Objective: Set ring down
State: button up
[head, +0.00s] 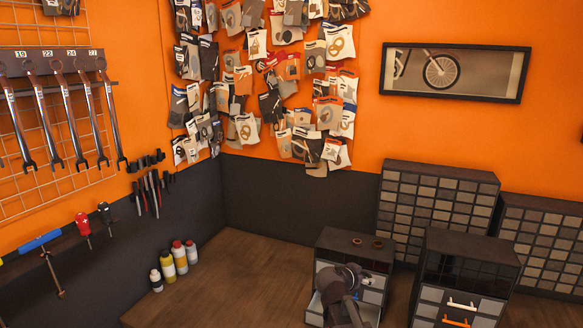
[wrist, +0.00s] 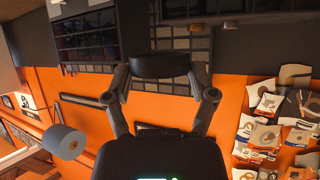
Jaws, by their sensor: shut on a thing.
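In the wrist view my gripper (wrist: 160,72) has both fingers closed on the sides of a dark, round ring (wrist: 160,64). The ring is seen edge-on, so its hole is hidden. In the head view my gripper (head: 352,270) is in front of the small drawer cabinet (head: 335,239), and the ring is hard to make out there. Two small rings, one dark grey (head: 357,241) and one brown (head: 378,243), sit apart on the cabinet's top. They also show near the top of the wrist view, above the held ring.
A drawer (head: 314,309) of the small cabinet stands pulled out beside my arm. A taller drawer cabinet (head: 468,251) is close on the right. Several bottles (head: 167,270) stand on the wooden surface (head: 225,275) at left, whose middle is clear.

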notch_tip(320, 180, down, 17)
jog(key=b, duration=1.6)
jog(key=shift+w, duration=0.1)
dwell(0.4)
